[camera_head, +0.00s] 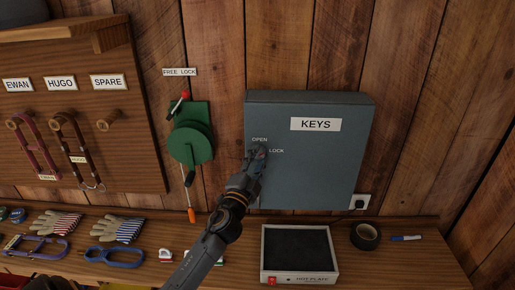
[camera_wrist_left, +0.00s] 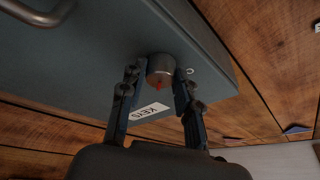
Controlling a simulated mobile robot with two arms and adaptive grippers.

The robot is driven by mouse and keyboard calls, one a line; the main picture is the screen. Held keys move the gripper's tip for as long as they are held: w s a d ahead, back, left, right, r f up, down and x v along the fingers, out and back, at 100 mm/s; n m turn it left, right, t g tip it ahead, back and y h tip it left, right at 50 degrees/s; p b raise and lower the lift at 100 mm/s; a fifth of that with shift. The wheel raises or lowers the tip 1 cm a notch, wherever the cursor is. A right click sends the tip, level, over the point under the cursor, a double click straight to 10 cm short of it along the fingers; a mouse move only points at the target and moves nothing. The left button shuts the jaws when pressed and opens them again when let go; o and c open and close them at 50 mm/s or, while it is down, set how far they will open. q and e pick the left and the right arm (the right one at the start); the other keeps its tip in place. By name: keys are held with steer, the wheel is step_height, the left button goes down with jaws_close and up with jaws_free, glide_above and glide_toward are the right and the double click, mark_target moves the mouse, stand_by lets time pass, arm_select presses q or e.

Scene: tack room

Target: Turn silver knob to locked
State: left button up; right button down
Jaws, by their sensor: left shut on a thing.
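The grey-blue key box (camera_head: 310,165) hangs on the plank wall with a KEYS label. OPEN is printed above the knob's place and LOCK to its right. My left gripper (camera_head: 257,158) is at the box's lower left front and hides most of the knob in the head view. In the left wrist view the silver knob (camera_wrist_left: 160,68) sits between the fingertips of my left gripper (camera_wrist_left: 157,76), which is shut on it. A red mark shows on the knob's lower edge there. Fingers cover the lettering, so which word it points to is unclear. My right gripper is not in view.
A green lever device (camera_head: 190,140) is on the wall left of the box. A hot plate (camera_head: 298,252) stands on the shelf below, with black tape (camera_head: 365,236) to its right and gloves (camera_head: 118,229) to the left. A metal handle (camera_wrist_left: 40,14) is on the box.

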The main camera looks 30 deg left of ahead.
arm_select(q)
steer(key=m+p, duration=0.2)
steer(key=r+m+h+p, duration=0.1)
steer(key=m+p, duration=0.1)
steer(key=shift+a+g+p, duration=0.1)
steer(key=shift+g+p, duration=0.2)
steer(key=shift+g, duration=0.1)
steer(key=shift+f+m+g+p, duration=0.15)
steer(key=shift+m+g+p, duration=0.15)
steer(key=shift+m+p, duration=0.45)
steer(key=shift+f+m+g+h+p, duration=0.1)
steer(key=shift+m+g+h+p, duration=0.3)
steer(key=shift+m, duration=0.65)
steer(key=o, duration=1.1)
steer(key=shift+o, duration=0.2)
steer(key=shift+s, duration=0.1)
steer(key=shift+s+f, duration=0.1)
steer(key=shift+s, duration=0.15)
steer(key=s+d, duration=0.2)
steer(key=s, duration=0.9)
steer(key=shift+s, duration=0.15)
